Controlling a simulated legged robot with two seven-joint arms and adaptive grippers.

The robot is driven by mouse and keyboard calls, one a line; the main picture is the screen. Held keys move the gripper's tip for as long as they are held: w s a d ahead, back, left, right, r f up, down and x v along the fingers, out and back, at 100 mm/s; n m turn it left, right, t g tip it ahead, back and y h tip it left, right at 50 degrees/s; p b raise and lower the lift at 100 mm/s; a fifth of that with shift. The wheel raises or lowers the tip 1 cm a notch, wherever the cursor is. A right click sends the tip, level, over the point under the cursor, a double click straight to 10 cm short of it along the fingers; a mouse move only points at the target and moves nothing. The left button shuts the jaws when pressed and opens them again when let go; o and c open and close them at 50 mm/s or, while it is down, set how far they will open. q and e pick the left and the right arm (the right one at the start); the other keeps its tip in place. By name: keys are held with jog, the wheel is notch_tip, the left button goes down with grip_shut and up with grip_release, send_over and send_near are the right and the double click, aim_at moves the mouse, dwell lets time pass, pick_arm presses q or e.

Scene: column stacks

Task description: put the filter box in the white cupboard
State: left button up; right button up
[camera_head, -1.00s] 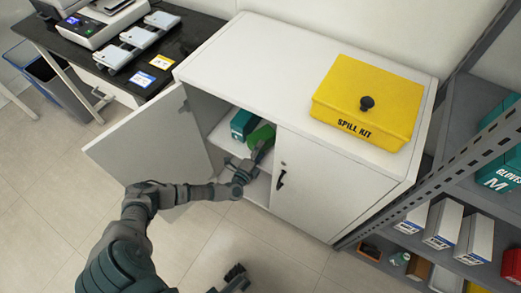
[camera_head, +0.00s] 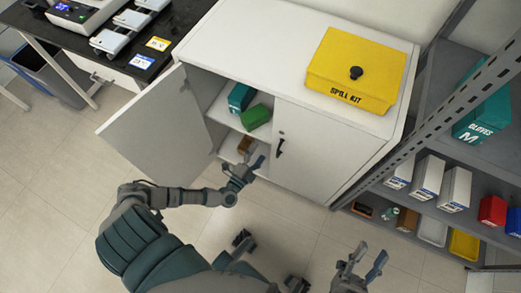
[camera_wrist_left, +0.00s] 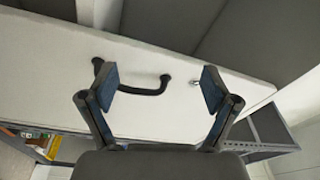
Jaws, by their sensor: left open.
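The white cupboard (camera_head: 230,42) stands against the wall with its left door (camera_head: 158,125) swung open. A green box (camera_head: 255,117), which looks like the filter box, lies on the upper shelf inside, in front of a teal box (camera_head: 240,97). Its label cannot be read. My left gripper (camera_head: 254,166) is open and empty, outside the cupboard, below and apart from the green box. The left wrist view shows its spread fingers (camera_wrist_left: 160,88) before the white closed door with its black handle (camera_wrist_left: 135,88). My right gripper (camera_head: 364,262) is open and empty at the lower right.
A brown box (camera_head: 244,145) sits on the lower shelf inside. A yellow spill kit (camera_head: 360,70) stands on the cupboard top. A grey rack (camera_head: 430,110) with boxes and bins is at right. A black bench (camera_head: 125,62) is at left. The floor in front is clear.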

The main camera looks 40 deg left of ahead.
pick_arm(q)
jog(key=s+d+r+n+t+h, duration=0.3)
jog(key=s+d+r+n+h, duration=0.15)
jog(key=d+r, duration=0.65)
jog(key=s+d+r+n+t+h, duration=0.1)
jog(key=s+r+n, duration=0.3)
jog(key=r, duration=0.6)
jog(key=s+d+r+n+t+h, duration=0.2)
jog(key=s+d+r+n, duration=0.1)
jog(key=r, duration=0.6)
jog(key=s+d, duration=0.1)
jog(key=s, duration=0.1)
jog(key=shift+s+r+n+t, duration=0.35)
jog(key=shift+t, duration=0.05)
jog(key=shift+d, duration=0.1)
